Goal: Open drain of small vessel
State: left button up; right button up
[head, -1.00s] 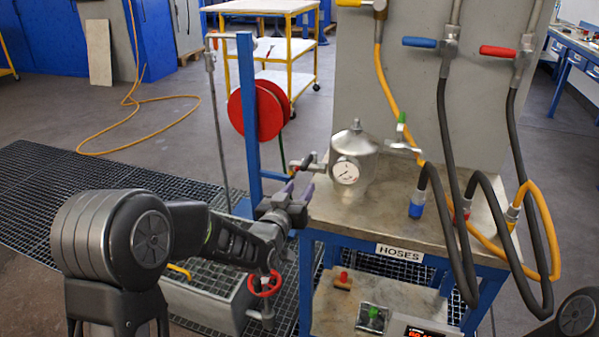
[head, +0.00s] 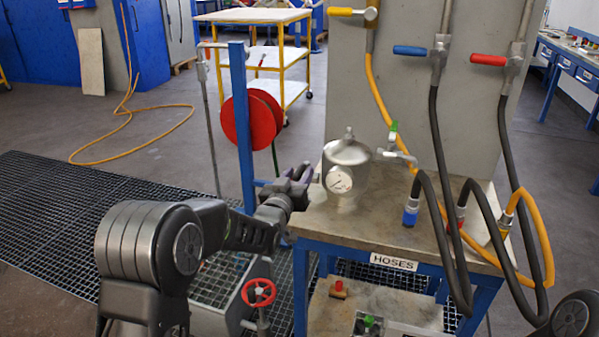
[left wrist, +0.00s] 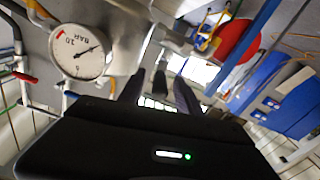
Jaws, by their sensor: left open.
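The small vessel (head: 348,165) is a silver pot with a domed lid and a round white gauge (head: 339,180). It stands upright on the worktable. My left gripper (head: 303,173) is open and empty, just left of the vessel at about gauge height. It hides whatever fitting is on that side of the vessel. A valve with a green handle (head: 394,127) sticks out to the vessel's right. In the left wrist view the gauge (left wrist: 78,50) is left of the open fingers (left wrist: 158,88), and a small red handle (left wrist: 24,76) shows at the left edge. My right gripper is out of view.
The worktable (head: 330,220) carries a HOSES label. Dark and yellow hoses hang from valves on the grey panel (head: 400,90). A blue post (head: 238,120) with a red reel (head: 262,120) stands behind my left arm. A red handwheel (head: 258,292) is below.

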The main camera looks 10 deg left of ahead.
pick_arm(q)
jog(key=shift+w, duration=0.65)
grip_shut()
dwell(1.0)
